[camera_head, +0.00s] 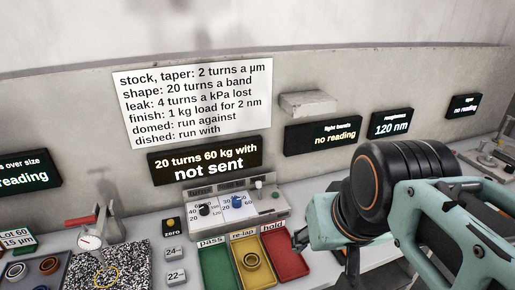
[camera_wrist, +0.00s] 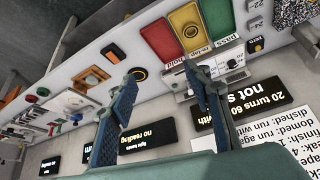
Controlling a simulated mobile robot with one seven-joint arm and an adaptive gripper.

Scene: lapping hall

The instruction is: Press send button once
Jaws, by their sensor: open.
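The dark display (camera_head: 205,162) reads "20 turns 60 kg with" and "not sent". Below it stands a pale control panel (camera_head: 222,214) with a black knob (camera_head: 204,209), a blue knob (camera_head: 237,202) and small fittings at its upper right. It also shows upside down in the wrist view (camera_wrist: 208,75). I cannot read a "send" label on any button. My gripper (camera_wrist: 162,70) is open and empty, with its fingers apart above the bench. In the head view it is right of the panel. A round dark piece with a yellow ring (camera_wrist: 138,74) shows near the left fingertip.
Green (camera_head: 215,268), yellow (camera_head: 249,275) and red (camera_head: 289,262) trays lie before the panel; a ring lies in the yellow one. A zero button (camera_head: 170,224) and a dial gauge (camera_head: 92,241) are left. More displays line the wall. My arm hides the bench at right.

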